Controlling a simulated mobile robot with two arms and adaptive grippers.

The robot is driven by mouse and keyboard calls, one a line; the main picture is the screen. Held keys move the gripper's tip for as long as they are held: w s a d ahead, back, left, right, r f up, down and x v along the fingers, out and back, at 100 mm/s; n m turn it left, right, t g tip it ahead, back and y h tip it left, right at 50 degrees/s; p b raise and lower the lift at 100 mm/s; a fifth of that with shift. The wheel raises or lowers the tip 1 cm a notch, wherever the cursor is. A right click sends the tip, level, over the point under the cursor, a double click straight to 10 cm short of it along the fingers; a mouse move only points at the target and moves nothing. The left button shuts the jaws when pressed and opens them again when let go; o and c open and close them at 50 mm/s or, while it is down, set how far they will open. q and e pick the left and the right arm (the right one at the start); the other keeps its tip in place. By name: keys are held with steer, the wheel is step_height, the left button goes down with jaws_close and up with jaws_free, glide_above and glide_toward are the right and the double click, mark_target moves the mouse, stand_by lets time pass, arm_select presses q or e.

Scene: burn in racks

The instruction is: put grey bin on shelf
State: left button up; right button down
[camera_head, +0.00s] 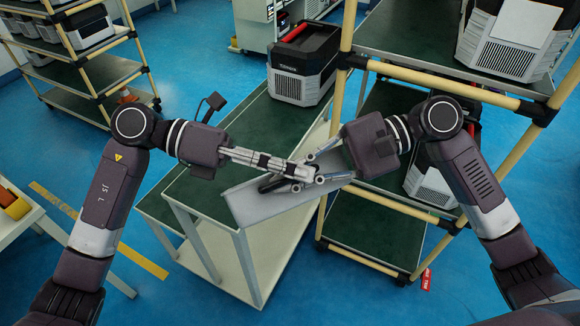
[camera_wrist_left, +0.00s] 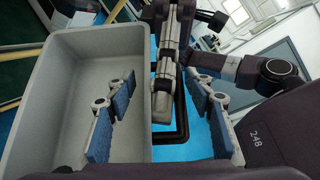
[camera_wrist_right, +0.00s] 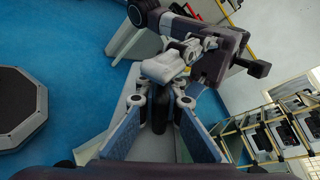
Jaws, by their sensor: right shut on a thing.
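The grey bin (camera_head: 262,208) is an open, long box in the middle of the head view, over the end of the green-topped table. It fills the left of the left wrist view (camera_wrist_left: 42,95). My right gripper (camera_head: 296,182) is shut on the bin's rim, and its blue-padded fingers show in the right wrist view (camera_wrist_right: 163,138). My left gripper (camera_head: 292,168) is at the same rim. In the left wrist view its fingers (camera_wrist_left: 158,120) are spread, one over the bin's inside and one outside the wall. The fingertips overlap in the head view, hiding part of the rim.
A yellow-framed rack with green shelves (camera_head: 375,235) stands at the right and holds grey-black units. Another such unit (camera_head: 303,62) sits on the table's far end (camera_head: 250,125). A second rack (camera_head: 85,75) is at the back left.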

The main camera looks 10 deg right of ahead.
arm_select(q)
steer(key=c, duration=1)
steer(key=shift+c, duration=0.8)
arm_select(e)
steer(key=c, duration=2)
jaws_free()
